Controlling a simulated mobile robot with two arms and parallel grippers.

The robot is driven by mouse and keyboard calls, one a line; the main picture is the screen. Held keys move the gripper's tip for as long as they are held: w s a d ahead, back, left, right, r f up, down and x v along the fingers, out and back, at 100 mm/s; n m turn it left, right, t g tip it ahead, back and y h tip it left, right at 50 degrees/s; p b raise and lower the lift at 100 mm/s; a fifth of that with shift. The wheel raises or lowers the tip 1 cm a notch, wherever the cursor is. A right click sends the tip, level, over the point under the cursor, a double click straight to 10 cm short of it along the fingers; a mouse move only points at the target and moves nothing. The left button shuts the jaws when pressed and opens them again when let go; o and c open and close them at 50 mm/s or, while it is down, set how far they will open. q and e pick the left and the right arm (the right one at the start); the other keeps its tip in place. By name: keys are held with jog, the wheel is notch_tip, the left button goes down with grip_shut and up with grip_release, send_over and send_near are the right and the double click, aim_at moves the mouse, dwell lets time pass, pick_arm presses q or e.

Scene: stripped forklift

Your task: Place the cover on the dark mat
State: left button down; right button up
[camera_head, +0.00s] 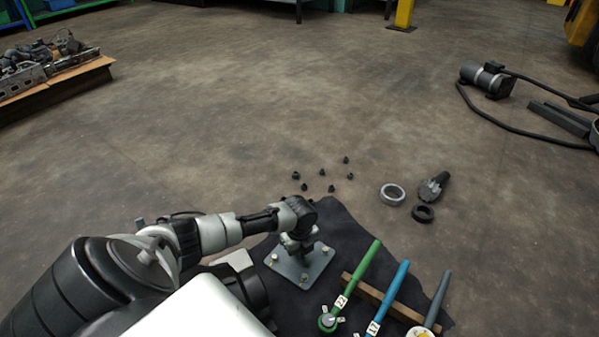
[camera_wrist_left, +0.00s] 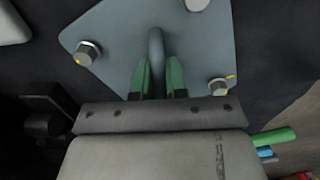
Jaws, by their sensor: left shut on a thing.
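The cover (camera_head: 318,268) is a grey square plate with bolts at its corners and a raised handle (camera_wrist_left: 156,48) in the middle. It is over the dark mat (camera_head: 338,222), lying about flat; whether it touches the mat or hangs just above it I cannot tell. My left gripper (camera_head: 298,246) points down at the plate's middle. In the left wrist view its green fingers (camera_wrist_left: 159,78) are shut on the handle, one on each side. Part of the plate is hidden by my arm and gripper. My right gripper is not in view.
Green (camera_head: 355,274), blue (camera_head: 388,300) and grey-handled (camera_head: 436,302) tools lie across a wooden strip (camera_head: 400,309) on the mat, right of the cover. Several small dark nuts (camera_head: 322,172), a metal ring (camera_head: 392,194) and a black ring (camera_head: 423,214) lie on the floor beyond.

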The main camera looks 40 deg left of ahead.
pick_arm(q)
jog(key=shift+f, duration=0.1)
jog(key=c, duration=1.1)
grip_release()
jog(key=shift+c, duration=0.2)
